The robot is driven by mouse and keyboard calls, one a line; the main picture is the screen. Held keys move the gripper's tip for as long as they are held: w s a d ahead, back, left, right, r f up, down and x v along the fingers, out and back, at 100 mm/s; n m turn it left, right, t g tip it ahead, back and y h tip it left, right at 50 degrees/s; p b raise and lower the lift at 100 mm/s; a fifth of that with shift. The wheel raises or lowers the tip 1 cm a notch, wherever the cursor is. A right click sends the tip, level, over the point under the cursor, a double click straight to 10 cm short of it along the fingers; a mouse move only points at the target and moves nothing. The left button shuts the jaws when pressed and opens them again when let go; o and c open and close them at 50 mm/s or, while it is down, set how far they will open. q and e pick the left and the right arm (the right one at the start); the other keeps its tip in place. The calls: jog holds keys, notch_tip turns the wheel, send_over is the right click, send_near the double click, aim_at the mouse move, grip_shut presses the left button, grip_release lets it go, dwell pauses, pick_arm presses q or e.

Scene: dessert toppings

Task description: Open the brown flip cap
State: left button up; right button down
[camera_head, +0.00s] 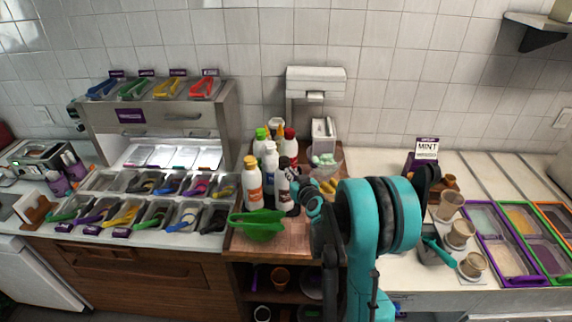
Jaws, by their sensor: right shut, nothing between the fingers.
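A group of squeeze bottles stands upright on the wooden counter in the middle of the view. A white bottle with a dark label (283,194) stands at the right front of the group, and a dark brown cap (284,162) shows at its top. My right gripper (292,177) is close beside the top of this bottle, shut and empty. I cannot tell whether it touches the cap or whether the cap's lid is open. My right arm hides part of the area to the right. My left gripper is not in view.
A white bottle with a yellow cap (252,185) and another white bottle (270,168) stand close by. A green bowl (258,226) sits in front. Topping trays (125,214) lie to the left. Cups (460,234) and framed bins (508,252) are at the right.

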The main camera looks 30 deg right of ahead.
aim_at(287, 164)
jog(key=shift+w+d, duration=0.1)
jog(key=shift+w, duration=0.55)
jog(key=shift+s+r, duration=0.1)
dwell(0.3)
jog(key=shift+r+p, duration=0.6)
jog(key=shift+r, duration=0.8)
jog(key=shift+w+d+r, duration=0.1)
jog(key=shift+w+r, duration=0.2)
jog(key=shift+w, duration=0.2)
jog(key=shift+w+d+r, duration=0.1)
jog(key=shift+w+r, duration=0.15)
jog(key=shift+w, duration=0.55)
